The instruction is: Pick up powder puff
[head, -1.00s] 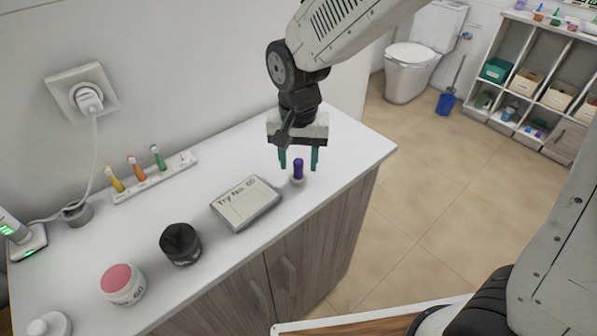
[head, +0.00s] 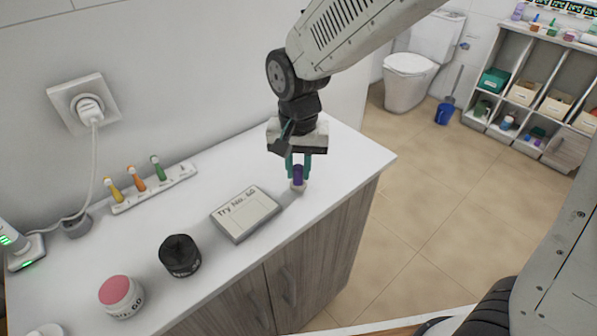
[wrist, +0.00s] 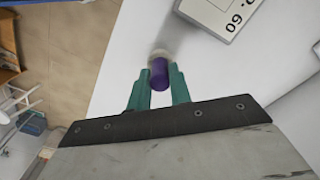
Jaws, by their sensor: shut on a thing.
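The powder puff (head: 298,184) stands upright on the white counter, with a purple handle and a pale base. My gripper (head: 299,169) is above it, pointing down, with its two teal fingers closed on the purple handle. In the wrist view the purple handle (wrist: 159,74) sits between the teal fingertips, and the pale base (wrist: 160,54) shows beyond it, partly hidden. The base appears to be on or very near the counter; I cannot tell whether there is a gap.
The sign reading "Try No. 60" (head: 245,213) lies left of the puff. A black jar (head: 180,256) and a pink-topped jar (head: 121,297) stand nearer. A rack (head: 155,188) holds three coloured handles along the wall. The counter's right edge is close to the puff.

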